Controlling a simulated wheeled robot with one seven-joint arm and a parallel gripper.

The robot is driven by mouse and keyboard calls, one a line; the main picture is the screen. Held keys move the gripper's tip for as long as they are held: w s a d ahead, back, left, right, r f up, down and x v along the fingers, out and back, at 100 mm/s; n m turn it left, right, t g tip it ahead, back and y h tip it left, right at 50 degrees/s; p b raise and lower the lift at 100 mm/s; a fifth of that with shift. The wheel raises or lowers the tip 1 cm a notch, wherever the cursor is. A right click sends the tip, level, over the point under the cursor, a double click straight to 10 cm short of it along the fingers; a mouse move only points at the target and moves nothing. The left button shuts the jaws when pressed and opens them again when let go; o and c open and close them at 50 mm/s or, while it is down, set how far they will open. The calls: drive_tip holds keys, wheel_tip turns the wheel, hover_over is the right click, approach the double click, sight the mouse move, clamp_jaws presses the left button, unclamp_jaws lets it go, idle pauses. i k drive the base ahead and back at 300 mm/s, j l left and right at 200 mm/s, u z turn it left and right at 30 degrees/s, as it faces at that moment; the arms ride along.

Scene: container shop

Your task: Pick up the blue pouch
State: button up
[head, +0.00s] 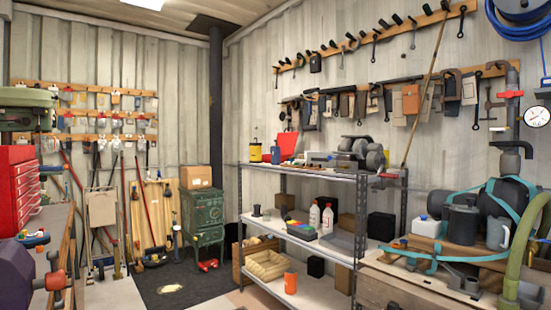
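I cannot make out a blue pouch for sure. A small blue item (275,154) stands on the top board of the metal shelf (300,171), between a yellow can (255,152) and a red-orange object (287,144). It is too small to tell whether it is a pouch. Small packets (104,101) hang on the rails of the left wall, and their details are too small to tell. My gripper is not in this view.
A cluttered workbench (400,290) with a grey jug (463,225) and hoses fills the right front. A red tool chest (18,190) stands at the left. A green stove-like cabinet (203,215) stands at the back. Dark floor (180,290) is open in the middle.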

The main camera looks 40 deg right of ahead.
sight(274, 150)
drive_tip(key=i+z, duration=0.3)
drive_tip(key=i, duration=4.2)
drive_tip(key=i+z, duration=0.2)
drive_tip(key=z, duration=0.25)
drive_tip(key=i+j+z, duration=0.1)
drive_tip(key=z, duration=0.35)
drive_tip(key=i+j+z, duration=0.2)
drive_tip(key=z, duration=0.25)
